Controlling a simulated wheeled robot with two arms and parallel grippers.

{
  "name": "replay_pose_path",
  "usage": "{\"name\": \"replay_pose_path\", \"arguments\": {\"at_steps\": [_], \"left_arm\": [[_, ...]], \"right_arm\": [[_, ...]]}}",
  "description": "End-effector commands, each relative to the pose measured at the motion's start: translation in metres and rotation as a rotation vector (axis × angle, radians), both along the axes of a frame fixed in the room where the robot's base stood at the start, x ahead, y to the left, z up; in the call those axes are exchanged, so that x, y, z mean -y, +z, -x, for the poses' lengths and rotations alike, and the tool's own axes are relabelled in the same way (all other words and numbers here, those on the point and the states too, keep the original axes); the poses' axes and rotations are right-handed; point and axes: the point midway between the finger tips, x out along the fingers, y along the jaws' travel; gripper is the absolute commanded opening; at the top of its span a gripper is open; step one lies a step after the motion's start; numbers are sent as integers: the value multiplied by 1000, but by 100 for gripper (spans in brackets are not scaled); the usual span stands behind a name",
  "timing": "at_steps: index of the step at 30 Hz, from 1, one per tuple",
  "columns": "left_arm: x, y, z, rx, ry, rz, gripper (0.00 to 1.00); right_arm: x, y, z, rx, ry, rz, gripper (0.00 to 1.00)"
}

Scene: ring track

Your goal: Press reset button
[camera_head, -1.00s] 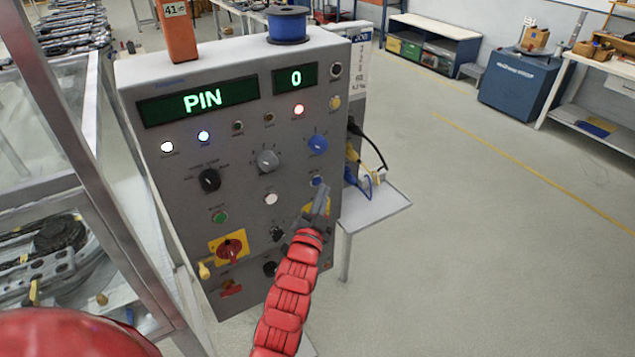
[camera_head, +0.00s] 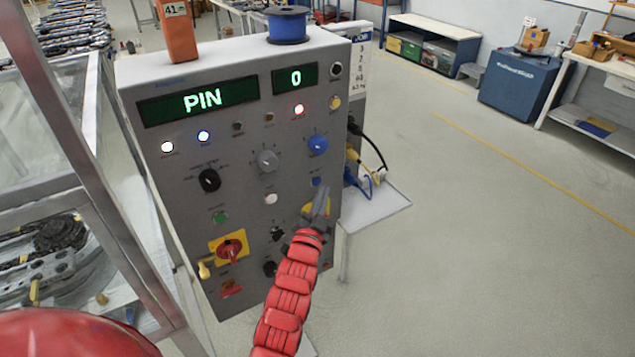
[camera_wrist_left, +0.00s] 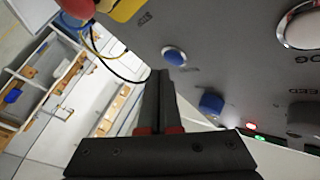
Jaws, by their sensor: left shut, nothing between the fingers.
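The grey control panel (camera_head: 235,180) faces me with a lit green display reading PIN and 0. A small blue button (camera_head: 316,181) sits at its right side, below the blue knob; its label is too small to read, so I cannot confirm it is the reset button. It also shows in the left wrist view (camera_wrist_left: 174,57), just beyond my fingertips. My left gripper (camera_head: 322,196) is shut and empty, its tips just below the blue button in the head view. In the left wrist view, the tips (camera_wrist_left: 160,73) appear close to the button; contact is unclear. My right gripper is not in view.
A blue knob (camera_head: 318,144), a white button (camera_head: 271,198), a green button (camera_head: 220,217) and a red rotary switch (camera_head: 230,250) are on the panel. A yellow plate is partly behind my gripper. Cables (camera_head: 366,180) hang at the panel's right side. Open floor lies further right.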

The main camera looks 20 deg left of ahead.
Motion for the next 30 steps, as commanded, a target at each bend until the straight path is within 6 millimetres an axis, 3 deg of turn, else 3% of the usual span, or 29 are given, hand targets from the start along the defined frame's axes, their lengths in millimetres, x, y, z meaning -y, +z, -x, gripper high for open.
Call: {"name": "replay_pose_path", "arguments": {"at_steps": [30], "left_arm": [[-9,1,-7,1,0,0,0]], "right_arm": [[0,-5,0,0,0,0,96]]}}
